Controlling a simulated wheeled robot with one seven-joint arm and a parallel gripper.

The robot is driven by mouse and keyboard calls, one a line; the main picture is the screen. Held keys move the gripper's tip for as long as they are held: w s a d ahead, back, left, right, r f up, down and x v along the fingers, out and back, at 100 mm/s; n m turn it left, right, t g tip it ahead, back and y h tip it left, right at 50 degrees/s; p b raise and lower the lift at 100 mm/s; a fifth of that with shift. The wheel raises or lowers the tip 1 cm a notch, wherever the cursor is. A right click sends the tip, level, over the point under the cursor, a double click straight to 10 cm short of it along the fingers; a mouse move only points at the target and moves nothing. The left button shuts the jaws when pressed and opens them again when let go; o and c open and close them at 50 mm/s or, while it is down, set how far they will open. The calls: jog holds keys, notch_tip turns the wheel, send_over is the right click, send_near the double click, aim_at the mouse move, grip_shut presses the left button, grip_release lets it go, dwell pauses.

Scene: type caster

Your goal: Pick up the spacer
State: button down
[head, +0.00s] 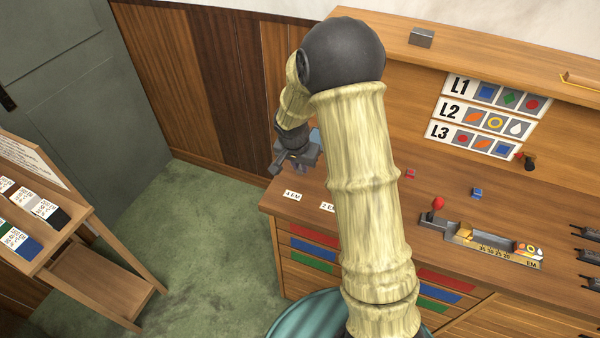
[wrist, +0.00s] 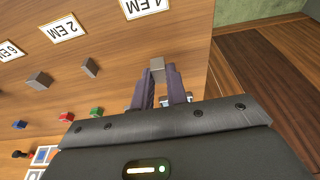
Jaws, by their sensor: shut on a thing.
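My gripper (wrist: 160,82) is shut on a small grey block, the spacer (wrist: 157,64), which sits between the fingertips in the wrist view. The wrist view looks down on the wooden bench top, near its edge, with the upside-down 4 EM label (wrist: 145,6) just beyond the spacer. I cannot tell whether the spacer touches the bench. In the head view my gripper (head: 283,163) is beyond my arm, around the left end of the bench, near the 4 EM label (head: 292,195); the spacer cannot be made out there.
Two other grey blocks (wrist: 90,68) (wrist: 38,80) lie near the 2 EM label (wrist: 63,28) and the 6 EM label (wrist: 8,50). A metal composing tray (head: 490,247) sits on the bench (head: 455,205). My arm hides part of the bench.

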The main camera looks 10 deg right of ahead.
aim_at(300, 168)
notch_tip(300, 168, up, 6)
jog(key=shift+r, duration=0.1)
dwell(0.8)
